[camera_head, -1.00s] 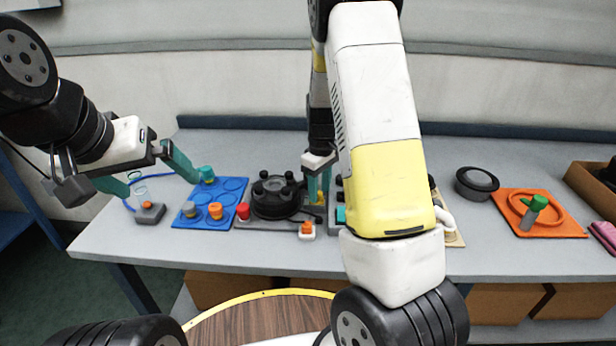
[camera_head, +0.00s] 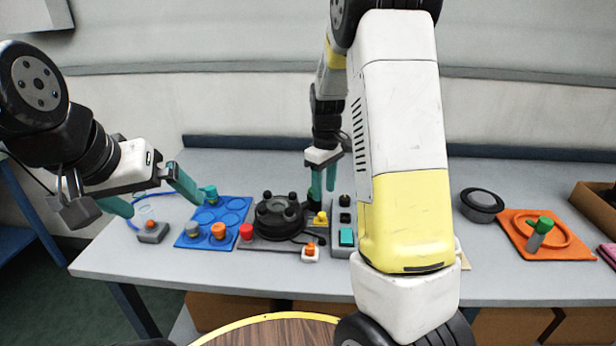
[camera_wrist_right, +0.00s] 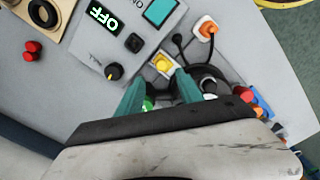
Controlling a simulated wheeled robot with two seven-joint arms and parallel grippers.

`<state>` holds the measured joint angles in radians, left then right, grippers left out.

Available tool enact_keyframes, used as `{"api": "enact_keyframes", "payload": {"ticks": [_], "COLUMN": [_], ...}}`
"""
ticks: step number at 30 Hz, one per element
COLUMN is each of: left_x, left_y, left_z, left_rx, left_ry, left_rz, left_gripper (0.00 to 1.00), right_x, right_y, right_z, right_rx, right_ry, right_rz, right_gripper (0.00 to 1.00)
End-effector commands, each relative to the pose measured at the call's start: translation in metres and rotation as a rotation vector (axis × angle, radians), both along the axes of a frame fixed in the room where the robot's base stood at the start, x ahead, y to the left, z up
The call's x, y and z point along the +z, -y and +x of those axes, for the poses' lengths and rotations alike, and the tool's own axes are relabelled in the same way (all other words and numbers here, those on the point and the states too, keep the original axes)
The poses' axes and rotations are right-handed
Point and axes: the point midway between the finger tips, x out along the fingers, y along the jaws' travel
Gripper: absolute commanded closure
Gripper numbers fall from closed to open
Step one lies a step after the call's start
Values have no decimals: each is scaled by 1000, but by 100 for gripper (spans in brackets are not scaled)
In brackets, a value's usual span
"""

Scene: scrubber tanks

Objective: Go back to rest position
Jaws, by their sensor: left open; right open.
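No object shows between the fingers. My right gripper (camera_head: 324,186) is open and points down above the bench, just behind the yellow button block (camera_head: 321,218). In the right wrist view its two teal fingers (camera_wrist_right: 160,86) stand apart, with the yellow button (camera_wrist_right: 162,63) beyond their tips. A small green thing (camera_wrist_right: 148,104) shows between them, partly hidden; I cannot tell its height.
The grey bench (camera_head: 400,290) holds a blue tray (camera_head: 232,216) with knobs, a black round fixture (camera_head: 279,215), a control box (camera_head: 345,252) reading OFF in the wrist view, a black ring (camera_head: 482,204) and an orange tray (camera_head: 580,245). A round wooden table (camera_head: 275,333) is in front.

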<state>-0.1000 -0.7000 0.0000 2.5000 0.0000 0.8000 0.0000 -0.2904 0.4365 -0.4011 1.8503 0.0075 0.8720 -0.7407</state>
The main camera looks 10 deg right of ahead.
Motion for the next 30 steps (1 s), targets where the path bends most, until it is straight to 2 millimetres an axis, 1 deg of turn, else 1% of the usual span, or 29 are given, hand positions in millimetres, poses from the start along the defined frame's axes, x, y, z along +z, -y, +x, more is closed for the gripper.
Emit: {"api": "enact_keyframes", "payload": {"ticks": [2,4,5,8,9,11,12,14,15,17,18,21,24,27,30], "left_x": [0,0,0,0,0,0,0,0,0,0,0,0,0,0,0], "left_y": [0,0,0,0,0,0,0,0,0,0,0,0,0,0,0], "left_z": [0,0,0,0,0,0,0,0,0,0,0,0,0,0,0], "left_rx": [0,0,0,0,0,0,0,0,0,0,0,0,0,0,0], "left_ry": [0,0,0,0,0,0,0,0,0,0,0,0,0,0,0], "left_rz": [0,0,0,0,0,0,0,0,0,0,0,0,0,0,0], "left_gripper": [0,0,0,0,0,0,0,0,0,0,0,0,0,0,0], "right_x": [7,18,26,56,69,88,99,115,125,138,145,160,168,172,172], "right_y": [-1,-3,-4,-10,-13,-18,-20,-24,-27,-30,-32,-38,-42,-45,-47], "right_z": [-3,-10,-14,-34,-44,-61,-72,-90,-102,-121,-134,-166,-194,-215,-229], "right_rx": [-12,-38,-54,-122,-153,-198,-229,-272,-299,-339,-367,-430,-489,-536,-567], "right_ry": [11,30,42,91,114,146,168,202,223,254,277,332,383,424,449], "right_rz": [10,31,43,93,116,149,170,199,217,242,259,294,322,339,350], "right_gripper": [57,57,57,57,57,57,57,57,57,57,57,57,57,57,57]}}
